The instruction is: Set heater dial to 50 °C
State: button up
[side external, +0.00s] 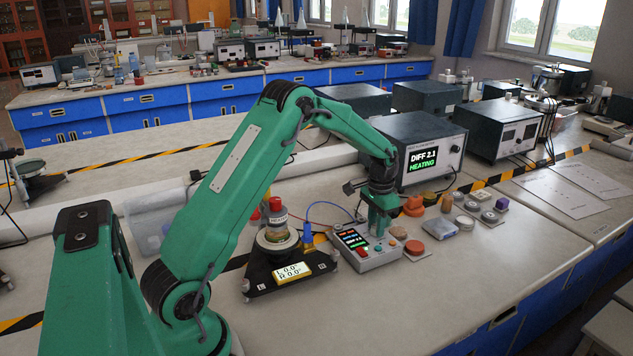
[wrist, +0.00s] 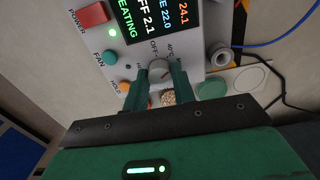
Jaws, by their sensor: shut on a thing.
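The heater dial (wrist: 159,70) is a round pale knob on a light control box (wrist: 205,42), with OFF and 40°C marks beside it. My gripper (wrist: 159,80) is shut on the dial, one green finger on each side. In the side view my gripper (side external: 379,232) points down onto the control box (side external: 372,259). The dial is hidden there by my fingers. Its pointer and the 50 °C mark cannot be made out. The box's screen (wrist: 150,22) shows HEATING, DIFF 2.1, 24.1 and 22.0.
A red POWER button (wrist: 92,15), a green FAN button (wrist: 109,57) and an orange button (wrist: 125,87) sit beside the dial. A bottle on a round stand (side external: 277,237) is left of the box. Several small pots and discs (side external: 415,247) lie close on its right.

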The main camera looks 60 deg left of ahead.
jog(key=m, duration=0.6)
jog(key=shift+r, duration=0.1)
jog(key=shift+m, duration=0.3)
jog(key=o, duration=1)
jog(key=shift+r, duration=3.9)
jog(key=shift+r, duration=0.1)
